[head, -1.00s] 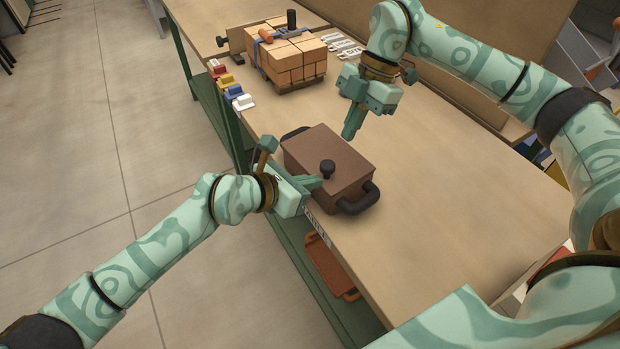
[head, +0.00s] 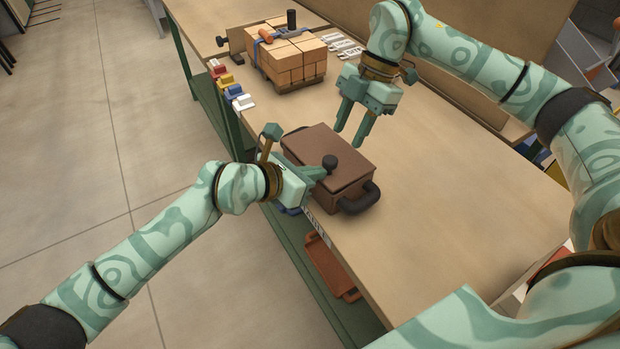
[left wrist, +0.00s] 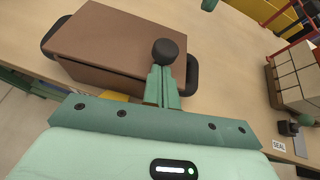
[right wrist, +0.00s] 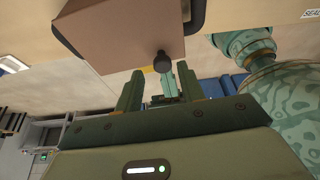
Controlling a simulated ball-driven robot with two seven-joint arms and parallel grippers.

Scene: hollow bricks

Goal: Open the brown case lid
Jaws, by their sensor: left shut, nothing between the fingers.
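The brown case (head: 325,195) stands on the workbench with a dark handle at each end. Its brown lid (head: 318,150) carries a round black knob (head: 330,161). The lid looks slightly tilted, its near-left edge a little raised; the gap is hard to see. My left gripper (head: 316,173) is shut and empty, its fingertips at the lid's near-left edge, just below the knob. In the left wrist view the closed fingers (left wrist: 163,82) point at the knob (left wrist: 165,51). My right gripper (head: 350,137) is open and empty, above the bench just beyond the case.
A strapped stack of bricks (head: 290,60) stands at the back of the bench. Small coloured pieces (head: 232,92) line the left edge, and white pieces (head: 342,45) lie behind. A reddish-brown tray (head: 328,268) sits on the shelf below. The bench right of the case is clear.

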